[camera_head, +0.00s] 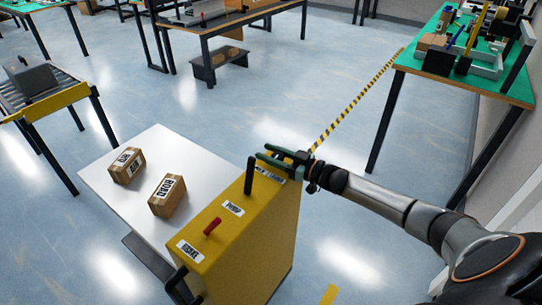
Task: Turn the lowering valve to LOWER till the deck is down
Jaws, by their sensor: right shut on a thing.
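My right gripper (264,153) is at the far end of the top of a yellow lift housing (245,235). Its fingers are shut beside a label (269,174) that I can read only in part, ending in "LOWER". The valve they hold is mostly hidden by the fingers. A black upright post (250,176) stands just left of the fingers. The pale deck (118,196) lies left of the housing, level, with two cardboard boxes on it, one marked ROBO (167,196) and a smaller one (127,166). Its exact height is unclear. My left gripper is out of view.
The housing top also has a red lever (212,226) and labels PUMP (233,208) and BRAKE (189,251). A roller conveyor (40,95) stands at the left. A green-topped table (415,57) with tools stands at the right. Open floor lies behind.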

